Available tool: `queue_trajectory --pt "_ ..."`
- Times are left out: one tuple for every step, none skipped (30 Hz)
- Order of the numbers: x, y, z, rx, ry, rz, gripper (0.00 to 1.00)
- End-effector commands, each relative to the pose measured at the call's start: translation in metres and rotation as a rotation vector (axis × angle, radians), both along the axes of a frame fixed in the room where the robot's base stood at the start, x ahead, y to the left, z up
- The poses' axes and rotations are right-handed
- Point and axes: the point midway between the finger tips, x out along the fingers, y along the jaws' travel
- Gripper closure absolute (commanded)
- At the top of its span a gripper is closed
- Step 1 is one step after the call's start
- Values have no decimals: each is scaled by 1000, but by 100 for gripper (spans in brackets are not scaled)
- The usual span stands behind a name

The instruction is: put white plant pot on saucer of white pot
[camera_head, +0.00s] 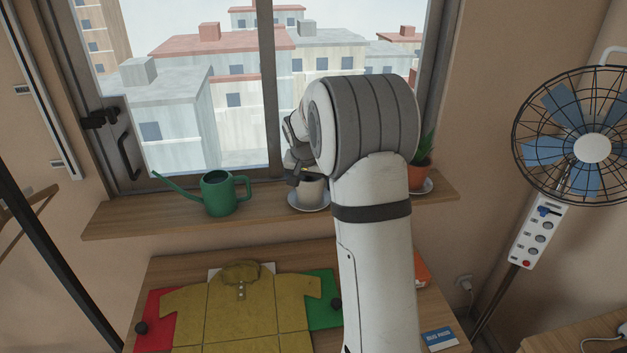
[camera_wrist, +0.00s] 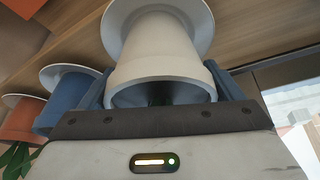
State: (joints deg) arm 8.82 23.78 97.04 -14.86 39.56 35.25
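The white plant pot (camera_head: 312,190) is upright over the white saucer (camera_head: 308,207) on the wooden sill, partly hidden by my arm in the head view. In the wrist view, seen inverted, the white pot (camera_wrist: 160,60) sits between my gripper's two blue fingers (camera_wrist: 163,88), which fit closely against both sides near its rim. The saucer (camera_wrist: 112,22) shows around the pot's base. I cannot tell whether the base touches the saucer or hangs just above it. My gripper (camera_head: 312,178) is mostly hidden behind my wrist in the head view.
A green watering can (camera_head: 218,194) stands left on the sill (camera_head: 130,219). A terracotta pot (camera_head: 419,176) with a plant stands right. A blue pot (camera_wrist: 57,105) on a saucer is in the wrist view. A yellow shirt (camera_head: 240,305) lies on the table below; a fan (camera_head: 592,148) stands right.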

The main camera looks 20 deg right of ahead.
Motion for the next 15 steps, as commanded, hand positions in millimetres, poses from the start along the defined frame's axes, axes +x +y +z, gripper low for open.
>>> queue_trajectory --pt "0 0 0 0 0 0 10" --pt "0 0 0 0 0 0 7" --pt "0 0 0 0 0 0 4" --pt "0 0 0 0 0 0 1" --pt "0 0 0 0 0 0 0" --pt "0 0 0 0 0 0 0" --pt "0 0 0 0 0 1 0" --pt "0 0 0 0 0 0 0" --pt "0 0 0 0 0 1 0" --pt "0 0 1 0 0 1 0" --pt "0 0 1 0 0 1 0" --pt "0 1 2 0 0 1 0" --pt "0 1 3 0 0 1 0" --pt "0 1 5 0 -1 1 0" --pt "-2 2 8 0 -1 1 0"
